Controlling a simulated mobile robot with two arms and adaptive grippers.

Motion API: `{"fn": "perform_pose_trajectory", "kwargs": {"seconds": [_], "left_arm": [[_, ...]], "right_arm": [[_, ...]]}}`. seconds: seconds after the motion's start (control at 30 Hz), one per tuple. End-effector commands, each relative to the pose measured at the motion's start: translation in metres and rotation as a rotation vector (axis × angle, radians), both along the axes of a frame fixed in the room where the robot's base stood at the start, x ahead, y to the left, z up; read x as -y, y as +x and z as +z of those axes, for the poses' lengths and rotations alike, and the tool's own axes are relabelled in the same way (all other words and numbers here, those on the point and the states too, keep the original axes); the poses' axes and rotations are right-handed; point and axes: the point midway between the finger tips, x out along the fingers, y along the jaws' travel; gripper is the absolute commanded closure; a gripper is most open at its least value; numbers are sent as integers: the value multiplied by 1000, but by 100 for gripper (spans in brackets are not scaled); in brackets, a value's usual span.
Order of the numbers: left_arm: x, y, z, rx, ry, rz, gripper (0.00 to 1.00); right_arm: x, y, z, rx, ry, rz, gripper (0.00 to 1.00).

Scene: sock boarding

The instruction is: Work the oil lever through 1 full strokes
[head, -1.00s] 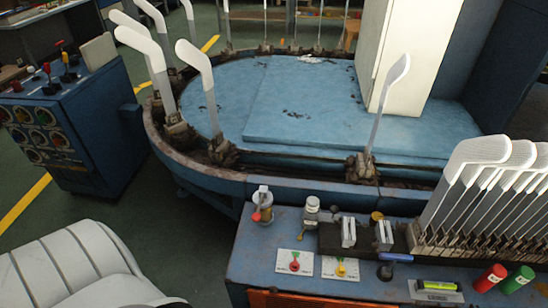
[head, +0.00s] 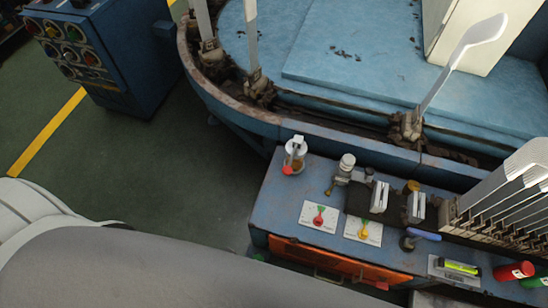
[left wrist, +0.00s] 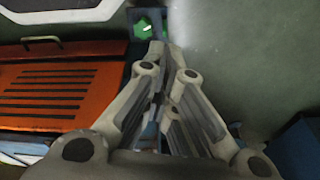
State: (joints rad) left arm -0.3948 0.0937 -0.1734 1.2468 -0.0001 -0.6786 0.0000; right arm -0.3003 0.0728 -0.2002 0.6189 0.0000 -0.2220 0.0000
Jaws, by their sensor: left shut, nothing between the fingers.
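A small clear oil cup with amber contents (head: 296,160) stands at the back left corner of the blue bench (head: 262,215). A lever with a red knob (head: 288,170) hangs at its front side; I take this for the oil lever. A separate lever with a blue handle (head: 424,235) sits further right. My left arm crosses the lower left of the head view, and its gripper is not visible there. In the left wrist view my left gripper (left wrist: 158,55) is shut and empty, pointing past an orange slotted panel. My right gripper is in no view.
Red (head: 319,220) and yellow (head: 363,232) knobs sit on white plates on the bench. Upright metal boards (head: 500,190) crowd its right side. The round blue machine (head: 320,40) stands behind. Green floor is open to the left.

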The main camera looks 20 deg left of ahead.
Motion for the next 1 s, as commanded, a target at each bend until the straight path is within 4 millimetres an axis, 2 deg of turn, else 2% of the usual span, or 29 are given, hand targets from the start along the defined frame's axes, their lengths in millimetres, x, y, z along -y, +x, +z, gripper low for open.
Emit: {"fn": "perform_pose_trajectory", "kwargs": {"seconds": [0.03, 0.13, 0.37, 0.57, 0.77, 1.0], "left_arm": [[1, 10, 18, 12, -2, 1, 100], [3, 26, 47, 25, -1, 2, 100], [6, 57, 115, 66, 7, -8, 100], [3, 85, 181, 131, 35, -39, 100], [-6, 119, 251, 244, 112, -112, 100], [-22, 172, 326, 445, 287, -260, 100]], "right_arm": [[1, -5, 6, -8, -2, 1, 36], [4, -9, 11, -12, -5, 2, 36], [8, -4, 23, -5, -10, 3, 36], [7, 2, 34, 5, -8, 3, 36], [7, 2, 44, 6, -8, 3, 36], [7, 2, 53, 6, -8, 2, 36]]}}
